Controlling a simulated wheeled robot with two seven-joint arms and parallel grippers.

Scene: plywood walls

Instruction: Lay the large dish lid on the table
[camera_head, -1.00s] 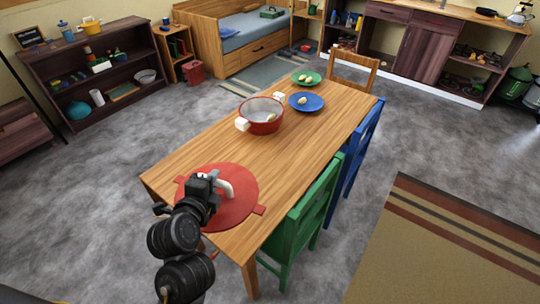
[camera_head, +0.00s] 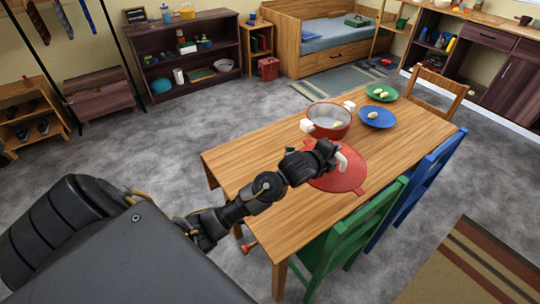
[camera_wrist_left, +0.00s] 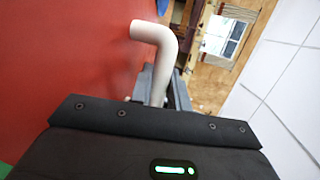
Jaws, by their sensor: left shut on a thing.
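The large dish lid (camera_head: 343,178) is a red disc with a white bent handle (camera_head: 343,161). It is over the table (camera_head: 262,165), between the red pot and the green chair, roughly level. I cannot tell whether it touches the tabletop. My left gripper (camera_head: 332,152) is shut on the handle and hides part of the lid. In the left wrist view the handle (camera_wrist_left: 163,45) rises from between the fingers, with the red lid (camera_wrist_left: 65,70) filling the left side. My right gripper is not in view.
Green (camera_head: 350,232) and blue (camera_head: 422,178) chairs line the right side. The table's near left part is bare.

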